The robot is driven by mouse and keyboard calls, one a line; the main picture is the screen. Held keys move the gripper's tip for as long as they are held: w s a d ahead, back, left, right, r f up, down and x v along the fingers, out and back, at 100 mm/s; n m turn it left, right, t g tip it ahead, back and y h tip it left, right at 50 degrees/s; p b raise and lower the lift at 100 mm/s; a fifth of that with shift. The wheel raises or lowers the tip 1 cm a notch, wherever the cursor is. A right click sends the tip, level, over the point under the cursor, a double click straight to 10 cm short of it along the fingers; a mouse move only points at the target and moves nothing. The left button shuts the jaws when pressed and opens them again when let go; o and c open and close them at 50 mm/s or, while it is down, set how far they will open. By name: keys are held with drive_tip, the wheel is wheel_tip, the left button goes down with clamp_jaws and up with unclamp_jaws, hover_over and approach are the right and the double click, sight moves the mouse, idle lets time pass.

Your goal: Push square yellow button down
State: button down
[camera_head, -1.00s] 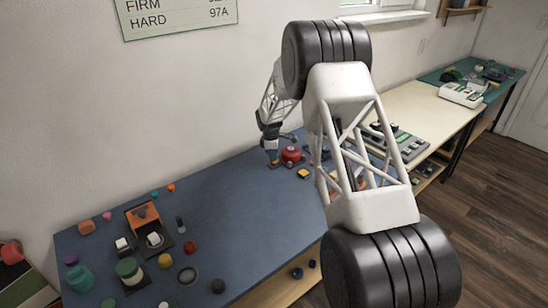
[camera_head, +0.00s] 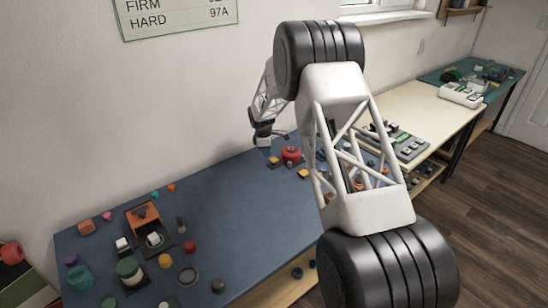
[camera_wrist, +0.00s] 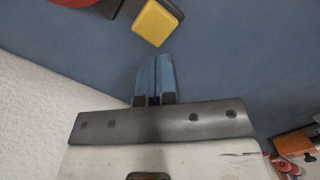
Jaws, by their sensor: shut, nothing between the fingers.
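A square yellow button (camera_head: 274,160) on a dark base sits on the blue table, just left of a round red button (camera_head: 291,154). In the wrist view, the yellow button (camera_wrist: 158,22) is just beyond my fingertips, with a small gap in the picture. My gripper (camera_head: 263,147) is above and slightly left of it in the head view, apart from it. Its blue fingers (camera_wrist: 155,62) are shut together and empty. I cannot tell from these frames whether the button is pressed down. A second yellow piece (camera_head: 303,174) lies right of and nearer than the first.
The white wall is close behind my gripper. An orange device (camera_head: 143,216) and several small coloured parts stand on the left of the blue table (camera_head: 235,210). The table between them and the yellow button is mostly clear. My arm hides part of the right side.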

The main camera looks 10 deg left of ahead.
wheel_tip(320, 180, up, 8)
drive_tip(key=shift+a+f, duration=0.25)
drive_tip(key=shift+a, duration=0.15)
idle(0.4)
drive_tip(key=s+d+r+m+t, duration=0.1)
drive_tip(key=s+d+r+m, duration=0.4)
drive_tip(key=s+d+r, duration=0.7)
drive_tip(key=s+d+r+m, duration=0.4)
drive_tip(key=s+d+r, duration=0.6)
drive_tip(key=s+r, duration=0.4)
drive_tip(key=s+d+r+m+t+y, duration=0.1)
drive_tip(key=s+d+m, duration=0.25)
drive_tip(key=s, duration=0.65)
drive_tip(key=s+d+r+m, duration=0.15)
drive_tip(key=s+d, duration=0.35)
drive_tip(key=s, duration=0.6)
drive_tip(key=s+d+f+m, duration=0.2)
drive_tip(key=s, duration=0.7)
drive_tip(key=s+d+f+m, duration=0.2)
drive_tip(key=s+f, duration=0.1)
drive_tip(key=s, duration=0.6)
drive_tip(key=shift+s+m+t, duration=0.25)
drive_tip(key=shift+m+t, duration=0.05)
drive_tip(key=shift+m, duration=0.1)
